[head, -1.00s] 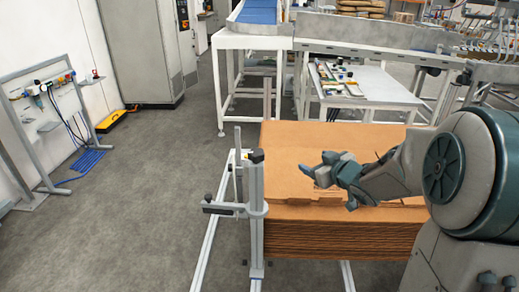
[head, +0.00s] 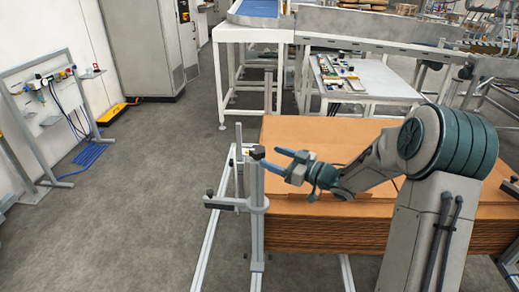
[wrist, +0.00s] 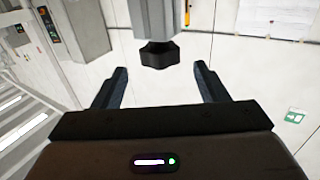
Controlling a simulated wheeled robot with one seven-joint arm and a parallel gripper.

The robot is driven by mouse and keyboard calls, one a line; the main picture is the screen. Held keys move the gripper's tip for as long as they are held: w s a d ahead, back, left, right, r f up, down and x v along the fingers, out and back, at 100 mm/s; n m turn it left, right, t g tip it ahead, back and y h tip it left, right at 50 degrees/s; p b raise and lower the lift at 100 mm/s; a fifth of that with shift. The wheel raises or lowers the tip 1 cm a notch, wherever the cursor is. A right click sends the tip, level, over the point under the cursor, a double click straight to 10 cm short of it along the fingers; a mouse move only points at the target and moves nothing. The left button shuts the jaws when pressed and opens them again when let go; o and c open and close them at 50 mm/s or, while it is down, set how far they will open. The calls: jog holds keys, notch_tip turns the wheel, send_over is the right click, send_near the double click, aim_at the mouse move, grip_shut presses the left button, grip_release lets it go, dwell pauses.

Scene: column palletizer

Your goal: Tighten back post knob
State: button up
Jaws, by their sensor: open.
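Two grey posts stand at the left of the cardboard stack. The nearer post (head: 257,210) has a black knob (head: 257,152) on its top; the farther, thinner post (head: 238,155) stands just behind it. My gripper (head: 270,158) is open and empty, its fingertips pointing left close beside the nearer post's top. In the wrist view my open fingers (wrist: 158,82) point toward a black knob (wrist: 158,54) on the end of a grey post (wrist: 158,18). The knob lies beyond the fingertips, roughly centred in the gap. Whether it touches them I cannot tell; it looks apart.
The stack of flat brown cardboard (head: 330,230) lies under my arm, right of the posts. A dark side knob (head: 209,193) sits on a crossbar at left. A white table (head: 370,82) with small items stands behind.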

aim_at(260, 150)
jog(key=p+x, duration=0.1)
jog(key=x, duration=0.5)
jog(key=shift+d, duration=0.1)
jog(key=c, duration=1)
